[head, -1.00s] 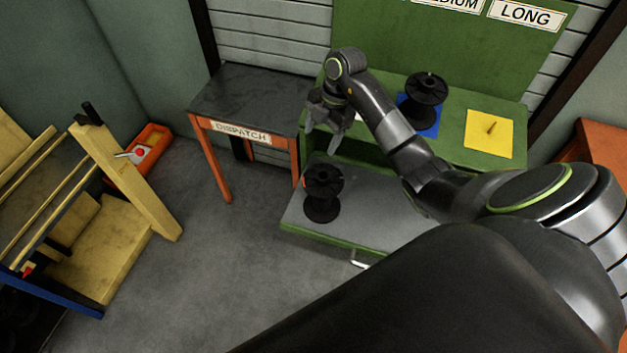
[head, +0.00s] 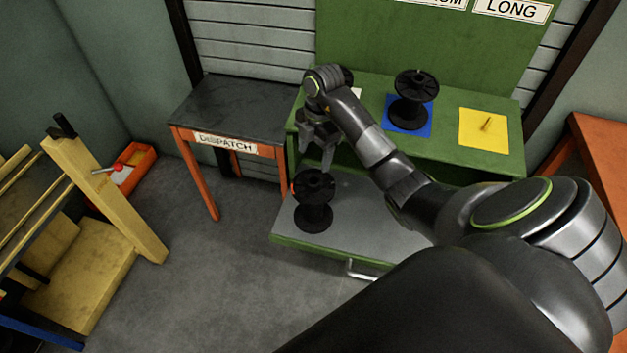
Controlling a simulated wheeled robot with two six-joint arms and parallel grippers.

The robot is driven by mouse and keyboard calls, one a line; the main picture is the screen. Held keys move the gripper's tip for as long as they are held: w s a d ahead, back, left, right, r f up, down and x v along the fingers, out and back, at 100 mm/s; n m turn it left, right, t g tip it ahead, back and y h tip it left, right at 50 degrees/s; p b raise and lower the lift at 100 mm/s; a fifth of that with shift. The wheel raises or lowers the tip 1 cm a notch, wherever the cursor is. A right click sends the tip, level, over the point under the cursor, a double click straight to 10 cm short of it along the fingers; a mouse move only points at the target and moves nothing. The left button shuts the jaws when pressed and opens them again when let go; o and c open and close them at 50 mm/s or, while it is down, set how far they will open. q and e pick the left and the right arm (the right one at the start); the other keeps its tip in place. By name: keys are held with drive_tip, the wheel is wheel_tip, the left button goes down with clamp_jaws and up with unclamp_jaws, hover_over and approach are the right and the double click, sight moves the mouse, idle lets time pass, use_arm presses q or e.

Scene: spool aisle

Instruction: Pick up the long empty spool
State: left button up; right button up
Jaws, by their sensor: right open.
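A black empty spool (head: 313,203) stands upright on the grey lower shelf (head: 365,222) of the green bench. My right gripper (head: 316,165) is open and points down just above and behind this spool's top flange, with nothing between its fingers. Another black spool (head: 411,100) stands on a blue square (head: 393,128) on the green bench top. A yellow square (head: 473,140) with a short peg (head: 487,124) and no spool lies to its right, below the LONG sign (head: 512,9). My left gripper is not in view.
A dark-topped DISPATCH table (head: 245,108) with orange legs stands left of the bench. A yellow wooden rack (head: 105,200) and an orange bin (head: 133,165) are at the left. An orange table (head: 600,150) stands at the right. The grey floor between is clear.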

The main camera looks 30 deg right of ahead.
drive_tip(key=b, duration=0.3)
hover_over(314, 178)
wheel_tip(314, 178, down, 4)
drive_tip(key=f, duration=0.1)
drive_tip(key=f+p, duration=0.1)
drive_tip(key=f, duration=0.1)
drive_tip(key=s+f, duration=0.1)
drive_tip(key=shift+a+f, duration=0.3)
drive_tip(key=shift+f, duration=0.5)
clamp_jaws()
